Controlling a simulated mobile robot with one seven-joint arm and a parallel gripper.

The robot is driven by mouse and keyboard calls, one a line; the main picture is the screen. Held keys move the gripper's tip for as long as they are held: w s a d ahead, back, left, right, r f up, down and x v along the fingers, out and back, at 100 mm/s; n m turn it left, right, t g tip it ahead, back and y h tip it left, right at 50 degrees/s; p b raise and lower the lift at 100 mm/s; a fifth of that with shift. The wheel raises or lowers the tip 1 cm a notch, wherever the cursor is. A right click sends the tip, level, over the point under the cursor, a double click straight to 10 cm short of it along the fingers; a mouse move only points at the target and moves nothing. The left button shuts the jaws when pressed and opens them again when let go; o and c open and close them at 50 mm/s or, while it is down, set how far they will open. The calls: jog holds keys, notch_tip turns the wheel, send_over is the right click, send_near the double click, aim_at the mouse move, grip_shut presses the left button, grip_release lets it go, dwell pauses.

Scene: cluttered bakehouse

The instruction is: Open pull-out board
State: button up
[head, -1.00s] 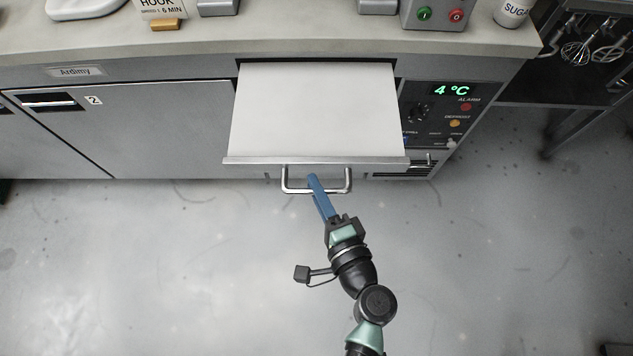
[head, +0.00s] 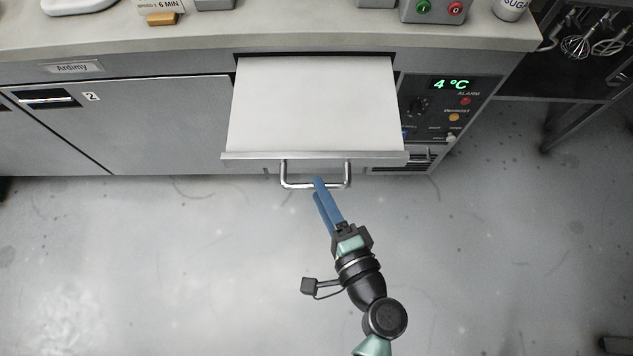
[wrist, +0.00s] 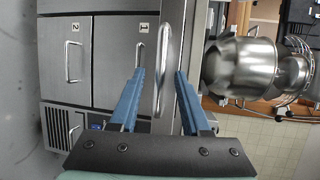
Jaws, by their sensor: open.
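The white pull-out board (head: 312,105) extends out from under the worktop, with a pale front edge strip. Its metal bar handle (head: 316,186) sticks out from the front. My gripper (head: 318,190) has blue fingers and is open at the handle. In the wrist view the handle (wrist: 163,70) stands upright between my open fingers (wrist: 158,85), beyond or level with the tips. I cannot tell whether a finger touches it.
The worktop (head: 190,38) runs across the back. A control panel (head: 440,108) is to the right of the board and a cabinet door (head: 140,120) to the left. Whisks hang at the far right (head: 578,46). The floor (head: 180,260) in front is clear.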

jog(key=v, duration=1)
